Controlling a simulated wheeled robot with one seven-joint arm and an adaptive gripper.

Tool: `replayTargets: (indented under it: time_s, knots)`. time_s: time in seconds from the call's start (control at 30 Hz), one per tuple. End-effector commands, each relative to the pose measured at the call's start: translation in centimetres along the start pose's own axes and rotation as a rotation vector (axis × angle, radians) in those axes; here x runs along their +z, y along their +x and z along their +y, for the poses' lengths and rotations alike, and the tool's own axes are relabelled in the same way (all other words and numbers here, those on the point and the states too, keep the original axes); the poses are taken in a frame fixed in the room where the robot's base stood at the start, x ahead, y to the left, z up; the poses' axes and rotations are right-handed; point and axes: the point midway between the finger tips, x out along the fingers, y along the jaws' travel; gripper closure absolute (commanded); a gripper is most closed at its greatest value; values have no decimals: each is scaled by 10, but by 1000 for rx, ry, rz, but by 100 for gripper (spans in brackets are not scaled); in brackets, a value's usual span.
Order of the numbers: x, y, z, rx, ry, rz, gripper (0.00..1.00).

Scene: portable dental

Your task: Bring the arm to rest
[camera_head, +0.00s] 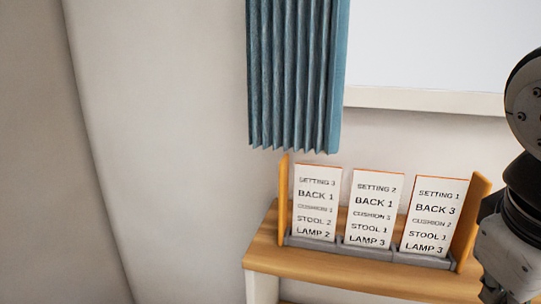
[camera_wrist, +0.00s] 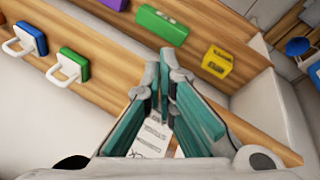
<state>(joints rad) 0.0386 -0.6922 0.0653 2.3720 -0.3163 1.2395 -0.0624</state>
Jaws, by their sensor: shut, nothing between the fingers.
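My gripper (camera_wrist: 164,62) shows in the wrist view, its two teal fingers shut together at the tips with nothing between them. Part of my arm (camera_head: 522,170) stands at the right edge of the head view, partly cut off by the frame. The gripper's fingers do not show in the head view. A white printed card (camera_wrist: 151,136) lies behind the fingers in the wrist view, partly hidden by them. I cannot tell how far it is from the fingers.
Three printed cards (camera_head: 373,209) stand in a grey holder on a wooden shelf (camera_head: 330,268), beside my arm. A blue curtain (camera_head: 293,75) hangs above. The wrist view shows a green block (camera_wrist: 68,66), a blue block (camera_wrist: 31,38), a green bar (camera_wrist: 162,25) and a yellow block (camera_wrist: 217,62).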

Motion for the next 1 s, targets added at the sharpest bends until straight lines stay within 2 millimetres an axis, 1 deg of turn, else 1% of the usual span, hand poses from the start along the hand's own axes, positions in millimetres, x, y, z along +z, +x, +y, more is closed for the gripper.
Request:
replayTargets:
  time_s: [0.03, 0.1, 0.17, 0.2, 0.27, 0.3, 0.57, 0.8, 0.9, 1.0]
  knots:
    - [13, 10, -17, -67, 32, -16, 100]
    - [28, 21, -42, -163, 78, -39, 100]
    - [40, 28, -62, -242, 120, -59, 100]
    - [48, 32, -76, -295, 147, -74, 100]
    - [59, 36, -94, -367, 187, -93, 100]
    - [53, 23, -86, -353, 184, -76, 100]
    - [42, -20, -67, -338, 190, -3, 100]
    - [33, -73, -45, -326, 201, 85, 100]
    - [31, -90, -38, -322, 204, 116, 100]
    - [29, -100, -34, -319, 207, 137, 100]
